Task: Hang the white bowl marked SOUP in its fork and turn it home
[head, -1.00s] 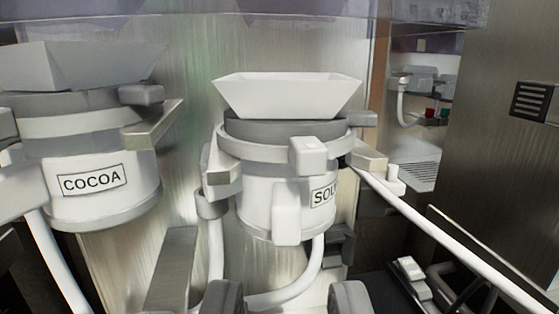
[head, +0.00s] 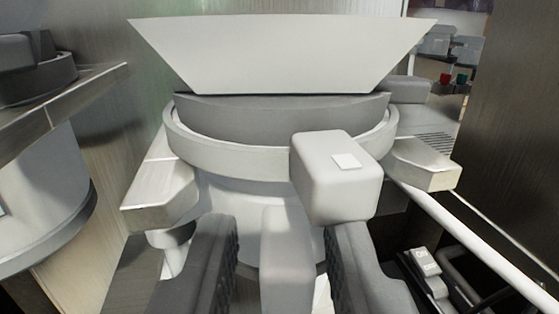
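The white bowl (head: 235,192) sits under its dark grey collar and flared hopper (head: 280,60), between the left fork arm (head: 160,195) and the right fork arm (head: 425,165). Its SOUP label is hidden in this close view. A pale block (head: 335,180) sticks out at the front right of the rim ring. The bowl's upright handle (head: 287,262) points down at the front. My gripper (head: 282,230) is open, with one finger on each side of the handle. A gap shows at the left finger; the right finger is close to the handle, and contact cannot be told.
Another dispenser with a pale bowl (head: 45,210) stands close on the left. A white tube (head: 475,235) slopes down to the right. A small switch box (head: 428,270) and dark rails lie at the lower right. A metal panel (head: 520,130) closes off the right side.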

